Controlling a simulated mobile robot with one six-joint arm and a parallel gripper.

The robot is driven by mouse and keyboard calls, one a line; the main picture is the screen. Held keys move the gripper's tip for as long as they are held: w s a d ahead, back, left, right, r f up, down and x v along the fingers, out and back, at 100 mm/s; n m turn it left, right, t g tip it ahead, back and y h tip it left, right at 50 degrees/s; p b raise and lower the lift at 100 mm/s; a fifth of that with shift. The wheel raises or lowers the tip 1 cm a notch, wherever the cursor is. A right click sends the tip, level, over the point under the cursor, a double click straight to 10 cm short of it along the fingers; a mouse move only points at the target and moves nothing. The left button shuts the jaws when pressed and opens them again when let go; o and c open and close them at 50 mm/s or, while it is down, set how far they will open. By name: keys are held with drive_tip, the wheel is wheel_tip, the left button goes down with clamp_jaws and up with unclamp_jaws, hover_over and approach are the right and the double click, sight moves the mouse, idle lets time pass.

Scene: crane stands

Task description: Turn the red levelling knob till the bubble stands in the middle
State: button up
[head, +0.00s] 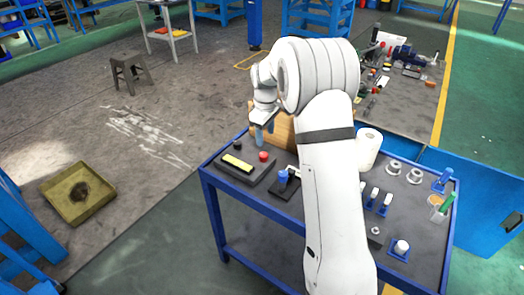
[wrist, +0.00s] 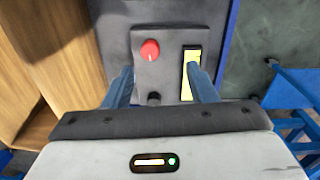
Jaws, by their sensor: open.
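The red levelling knob (wrist: 150,50) stands on a dark grey plate (wrist: 172,38) in the wrist view, with a pale mark on its face. It also shows in the head view (head: 264,156). A yellow level vial (wrist: 190,76) lies to its right in the wrist view; I cannot make out the bubble. A black knob (wrist: 153,98) sits nearer to my gripper. My gripper (wrist: 160,73) is open and empty, its blue fingers spread either side of the black knob in the picture. In the head view my gripper (head: 263,138) hangs above the knob; the height gap is unclear.
The blue-framed table (head: 225,225) carries a small blue-topped part (head: 283,178) beside the plate. A wooden board (head: 284,130) stands behind it. A white roll (head: 368,148) and several blue-and-white pieces are on the right. My arm hides the table's middle.

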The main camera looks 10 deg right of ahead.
sight(263, 154)
drive_tip(key=shift+n, duration=0.5)
drive_tip(key=w+f, duration=0.3)
drive_tip(key=shift+f, duration=0.2)
wheel_tip(263, 154, down, 8)
drive_tip(key=shift+w+p, duration=0.1)
drive_tip(key=shift+p, duration=0.25)
drive_tip(key=c, duration=1)
